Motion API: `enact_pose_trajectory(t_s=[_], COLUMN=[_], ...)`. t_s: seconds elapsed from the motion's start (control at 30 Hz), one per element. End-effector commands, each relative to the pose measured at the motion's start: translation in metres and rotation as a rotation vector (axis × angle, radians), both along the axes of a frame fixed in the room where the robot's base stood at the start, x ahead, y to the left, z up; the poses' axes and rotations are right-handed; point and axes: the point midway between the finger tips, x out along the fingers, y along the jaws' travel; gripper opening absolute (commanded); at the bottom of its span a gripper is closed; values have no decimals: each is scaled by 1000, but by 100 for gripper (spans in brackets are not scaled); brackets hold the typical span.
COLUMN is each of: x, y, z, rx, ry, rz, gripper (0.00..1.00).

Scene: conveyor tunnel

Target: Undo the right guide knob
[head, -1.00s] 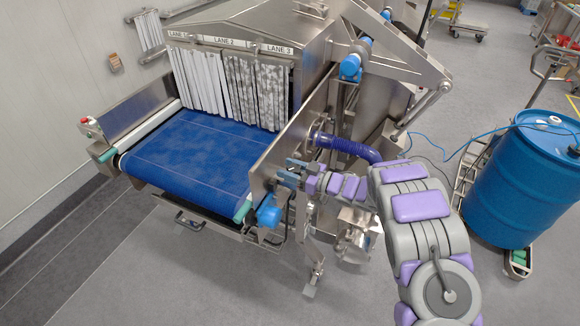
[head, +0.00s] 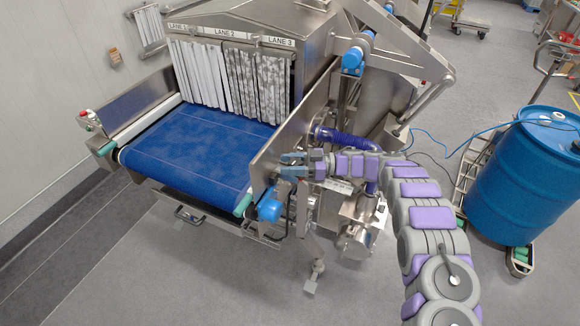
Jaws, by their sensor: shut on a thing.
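The right guide (head: 292,132) is an upright steel plate along the right side of the blue belt (head: 195,150). My gripper (head: 284,165) reaches in from the right, level with the plate's outer face. Its two blue-grey fingers point left, one above the other, and are shut on the right guide knob at the plate. The knob is small and mostly hidden between the fingertips, so its turn or looseness cannot be told.
A blue motor-like part (head: 268,211) sits just below my gripper. A dark blue hose (head: 345,140) runs close above my wrist. Strip curtains (head: 235,82) hang at the tunnel mouth. A blue drum (head: 525,178) stands to the right; grey floor in front is clear.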

Motion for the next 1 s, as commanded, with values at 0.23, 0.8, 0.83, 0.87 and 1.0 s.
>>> enact_pose_trajectory(t_s=[0.23, 0.8, 0.83, 0.87, 1.0], x=[1, 0, 0, -1, -1], y=[-1, -1, -1, -1, -1], z=[1, 1, 2, 1, 1], rx=[0, -1, -1, -1, -1], ry=[-3, -3, -3, -3, -3], rz=[13, 15, 15, 16, 16], gripper=[19, 70, 70, 70, 70])
